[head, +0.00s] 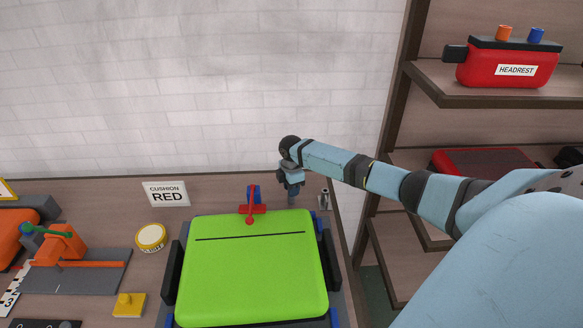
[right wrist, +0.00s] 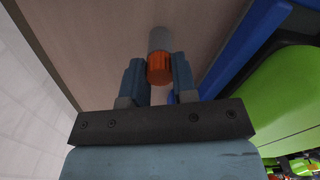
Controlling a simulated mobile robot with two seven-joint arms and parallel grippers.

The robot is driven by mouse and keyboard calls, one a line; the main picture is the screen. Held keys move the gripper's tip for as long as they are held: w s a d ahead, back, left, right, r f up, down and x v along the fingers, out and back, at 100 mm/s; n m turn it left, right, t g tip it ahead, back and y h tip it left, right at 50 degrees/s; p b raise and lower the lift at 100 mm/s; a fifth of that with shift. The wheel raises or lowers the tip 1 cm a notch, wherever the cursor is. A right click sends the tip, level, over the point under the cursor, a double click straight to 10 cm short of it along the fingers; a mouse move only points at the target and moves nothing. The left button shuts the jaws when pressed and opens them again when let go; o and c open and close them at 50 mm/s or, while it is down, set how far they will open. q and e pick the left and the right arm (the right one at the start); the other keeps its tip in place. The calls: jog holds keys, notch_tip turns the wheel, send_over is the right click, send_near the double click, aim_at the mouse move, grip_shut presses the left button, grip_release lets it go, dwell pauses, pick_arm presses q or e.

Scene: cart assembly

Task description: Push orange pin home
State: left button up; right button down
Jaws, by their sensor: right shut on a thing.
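My right gripper (head: 292,196) is above the back of the table, behind the right part of the green cushion. In the right wrist view its two blue fingers (right wrist: 159,82) are on either side of the orange pin (right wrist: 160,69) and shut on its ribbed orange head. A grey shaft (right wrist: 160,39) extends beyond the head, away from the palm. In the head view I cannot make out the pin at the gripper. Whether the shaft sits in a hole cannot be told. My left gripper is in neither view.
The green cushion (head: 255,270) lies in a dark frame with blue corners. A red clamp-like part (head: 252,209) stands at its back edge. Grey posts (head: 324,199) stand right of the gripper. Shelves (head: 480,100) stand right.

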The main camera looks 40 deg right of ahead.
jog(key=c, duration=0.8)
grip_release()
notch_tip(320, 180, up, 14)
jog(key=shift+f, duration=0.1)
